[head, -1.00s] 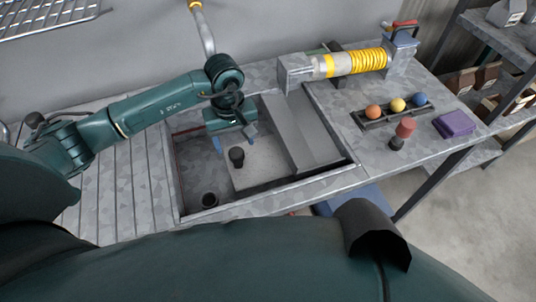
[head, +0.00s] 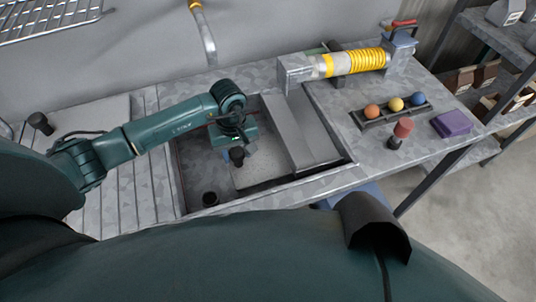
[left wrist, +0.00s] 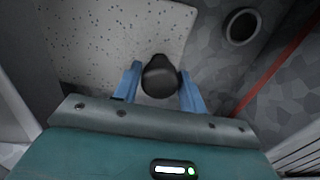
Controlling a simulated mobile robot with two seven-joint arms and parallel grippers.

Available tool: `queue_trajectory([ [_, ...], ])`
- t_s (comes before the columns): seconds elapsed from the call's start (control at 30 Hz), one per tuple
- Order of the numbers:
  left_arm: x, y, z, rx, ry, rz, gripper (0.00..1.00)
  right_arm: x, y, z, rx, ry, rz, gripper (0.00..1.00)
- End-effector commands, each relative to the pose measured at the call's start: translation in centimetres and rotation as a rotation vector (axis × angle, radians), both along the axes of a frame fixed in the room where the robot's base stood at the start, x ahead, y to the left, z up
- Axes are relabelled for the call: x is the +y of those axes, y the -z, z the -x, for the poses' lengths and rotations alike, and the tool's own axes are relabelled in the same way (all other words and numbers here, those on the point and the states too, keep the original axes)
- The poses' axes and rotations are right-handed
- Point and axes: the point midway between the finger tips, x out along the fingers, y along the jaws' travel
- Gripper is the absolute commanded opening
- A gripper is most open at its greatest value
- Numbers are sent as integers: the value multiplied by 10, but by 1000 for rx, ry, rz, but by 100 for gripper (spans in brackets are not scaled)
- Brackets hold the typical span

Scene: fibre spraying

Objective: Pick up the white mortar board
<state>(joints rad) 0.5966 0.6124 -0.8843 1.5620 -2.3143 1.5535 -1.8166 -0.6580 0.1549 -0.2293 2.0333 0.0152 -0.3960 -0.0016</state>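The white mortar board (head: 262,172) lies in the sunken basin, a pale plate with a black knob (head: 237,157) standing on it. In the left wrist view the board (left wrist: 95,45) is pale and speckled. My left gripper (head: 230,152) is over the board at the knob. In the left wrist view its two blue fingers (left wrist: 160,88) stand apart on either side of the black knob (left wrist: 160,76), with narrow gaps seeming to remain. The knob's lower part is hidden. My right gripper is not in view.
A dark round drain (head: 210,199) is in the basin's near left corner. A grey slab (head: 300,130) spans the basin's right side. A ridged drainboard (head: 130,195) lies left. A spring-wound cylinder (head: 350,62), coloured balls (head: 397,104) and a purple block (head: 452,124) are right.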

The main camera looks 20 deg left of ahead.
Motion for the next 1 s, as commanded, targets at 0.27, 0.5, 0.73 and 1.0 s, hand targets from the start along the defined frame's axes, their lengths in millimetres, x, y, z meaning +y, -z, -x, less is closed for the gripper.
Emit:
queue_trajectory([
  [0.27, 0, 0, 0, 0, 0, 0, 18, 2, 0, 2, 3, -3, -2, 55],
  [0.5, 0, 0, 0, 0, 0, 0, 0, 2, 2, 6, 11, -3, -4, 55],
  [0.73, 0, -1, -1, -2, 0, 1, 0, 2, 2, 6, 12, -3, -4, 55],
  [1.0, 0, -6, -2, -6, 0, 1, 0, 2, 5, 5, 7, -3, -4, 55],
])
